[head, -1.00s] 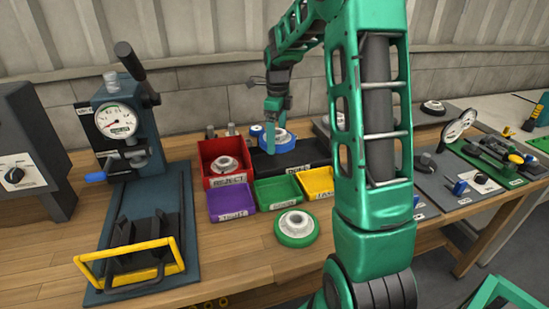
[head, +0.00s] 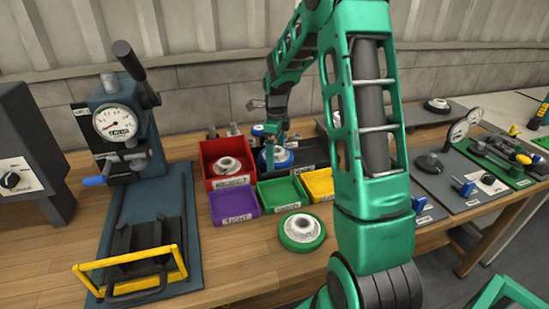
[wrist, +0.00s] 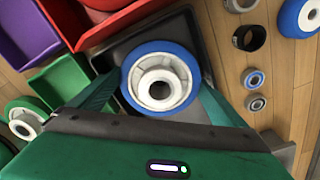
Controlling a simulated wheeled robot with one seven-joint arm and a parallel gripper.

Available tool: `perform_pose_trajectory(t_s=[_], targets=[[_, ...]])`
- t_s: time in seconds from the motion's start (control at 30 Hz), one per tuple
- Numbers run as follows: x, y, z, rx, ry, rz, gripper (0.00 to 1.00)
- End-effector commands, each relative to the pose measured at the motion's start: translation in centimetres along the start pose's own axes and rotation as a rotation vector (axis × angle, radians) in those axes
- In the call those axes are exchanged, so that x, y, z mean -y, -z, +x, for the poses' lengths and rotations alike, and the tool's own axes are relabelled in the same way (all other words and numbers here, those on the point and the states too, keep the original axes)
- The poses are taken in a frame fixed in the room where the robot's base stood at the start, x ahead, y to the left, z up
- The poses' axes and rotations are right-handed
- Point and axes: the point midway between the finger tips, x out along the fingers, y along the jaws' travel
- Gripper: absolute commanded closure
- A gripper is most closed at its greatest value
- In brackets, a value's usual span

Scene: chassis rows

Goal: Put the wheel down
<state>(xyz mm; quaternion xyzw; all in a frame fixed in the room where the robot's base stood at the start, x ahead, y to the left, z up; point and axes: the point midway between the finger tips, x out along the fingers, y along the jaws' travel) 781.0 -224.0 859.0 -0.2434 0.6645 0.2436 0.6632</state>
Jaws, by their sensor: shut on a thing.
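A wheel with a blue tread and white hub (wrist: 160,83) is between the fingers of my gripper (wrist: 160,95) in the wrist view. The fingers press on its left and right sides. In the head view the same blue wheel (head: 284,160) shows below my gripper (head: 276,146), over a black tray (head: 313,155) behind the green and yellow bins. In the wrist view the dark tray (wrist: 196,20) lies under the wheel. I cannot tell whether the wheel touches the tray floor.
A red bin (head: 207,148) with a wheel inside stands left of the tray. Purple (head: 236,204), green (head: 283,192) and yellow (head: 320,184) bins stand in front. A green wheel (head: 302,231) lies on the bench. Rings and another blue wheel (wrist: 300,15) lie right of the tray.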

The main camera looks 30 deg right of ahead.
Motion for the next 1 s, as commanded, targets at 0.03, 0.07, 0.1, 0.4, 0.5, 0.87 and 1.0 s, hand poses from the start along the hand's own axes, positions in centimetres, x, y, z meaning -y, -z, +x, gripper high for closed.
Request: perform_pose_trajectory(t_s=[0.03, 0.07, 0.1, 0.4, 0.5, 0.87, 1.0], targets=[[0.0, 0.0, 0.7, -0.001, -0.002, 0.0, 0.39], [0.0, 0.0, 1.1, -0.001, -0.001, 0.0, 0.39], [0.0, 0.0, 1.4, -0.001, -0.001, 0.0, 0.39], [0.1, 0.0, 1.6, 0.0, 0.001, 0.001, 0.39], [0.0, 0.0, 1.7, 0.0, 0.0, 0.001, 0.0], [0.1, 0.0, 0.9, 0.001, 0.002, 0.001, 0.0], [0.1, 0.0, -1.3, 0.002, 0.004, 0.001, 0.0]])
